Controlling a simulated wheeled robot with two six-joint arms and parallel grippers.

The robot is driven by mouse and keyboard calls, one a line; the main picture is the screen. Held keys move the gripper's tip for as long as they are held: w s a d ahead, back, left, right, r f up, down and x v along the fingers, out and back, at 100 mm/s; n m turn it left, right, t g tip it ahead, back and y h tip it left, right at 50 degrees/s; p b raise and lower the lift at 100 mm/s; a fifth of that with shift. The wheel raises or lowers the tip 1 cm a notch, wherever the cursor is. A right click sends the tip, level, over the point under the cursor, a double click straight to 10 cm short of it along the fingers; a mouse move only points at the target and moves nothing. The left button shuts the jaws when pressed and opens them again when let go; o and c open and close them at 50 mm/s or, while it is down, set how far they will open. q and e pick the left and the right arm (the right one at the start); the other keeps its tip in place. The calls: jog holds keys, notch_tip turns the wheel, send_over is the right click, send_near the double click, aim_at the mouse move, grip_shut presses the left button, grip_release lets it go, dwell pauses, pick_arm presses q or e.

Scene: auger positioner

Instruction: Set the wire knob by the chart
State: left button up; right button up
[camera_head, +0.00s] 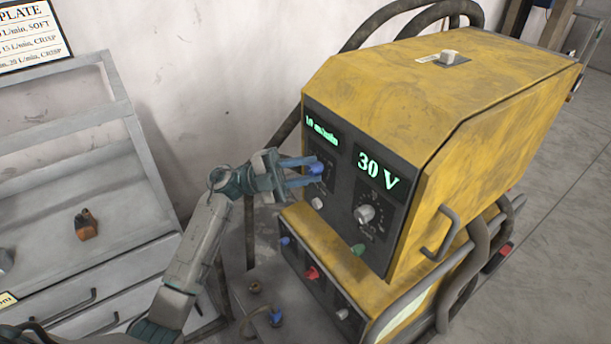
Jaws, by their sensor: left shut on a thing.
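A yellow welding machine (420,95) stands right of centre, its dark front panel facing me. The wire display (321,130) at the panel's upper left is green, small and slanted, and seems to read 10 m/min. The display beside it (377,170) reads 30 V. My left gripper (314,170) reaches in from the left and is shut on the wire knob (317,168), a blue knob below the wire display. The fingers partly hide the knob and its dial. A chart (30,35) headed PLATE hangs at the top left, cut off by the picture's edge. My right gripper is not in view.
A grey voltage knob (365,214) sits close to the right, with a green part (357,249) below. A lower yellow unit (345,275) carries a red connector (312,273). Hoses loop behind the machine. A grey cabinet (150,225) with an orange item (86,224) stands left.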

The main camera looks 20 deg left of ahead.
pick_arm(q)
jog(key=shift+m+g+y+b, duration=0.3)
jog(key=shift+m+g+y, duration=0.2)
jog(key=shift+m, duration=0.4)
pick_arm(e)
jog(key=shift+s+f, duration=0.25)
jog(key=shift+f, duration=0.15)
pick_arm(q)
jog(key=shift+r, duration=0.1)
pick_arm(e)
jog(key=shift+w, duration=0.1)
pick_arm(q)
jog(key=o, duration=1)
jog(key=shift+a, duration=0.1)
jog(key=shift+b+v, duration=1.9)
jog(key=shift+v, duration=3.45)
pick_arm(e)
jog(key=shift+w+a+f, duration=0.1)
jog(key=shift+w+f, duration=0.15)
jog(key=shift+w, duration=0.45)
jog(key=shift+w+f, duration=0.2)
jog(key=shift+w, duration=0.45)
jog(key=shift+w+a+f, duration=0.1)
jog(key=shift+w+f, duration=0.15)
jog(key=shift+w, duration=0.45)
pick_arm(q)
jog(key=shift+r, duration=0.1)
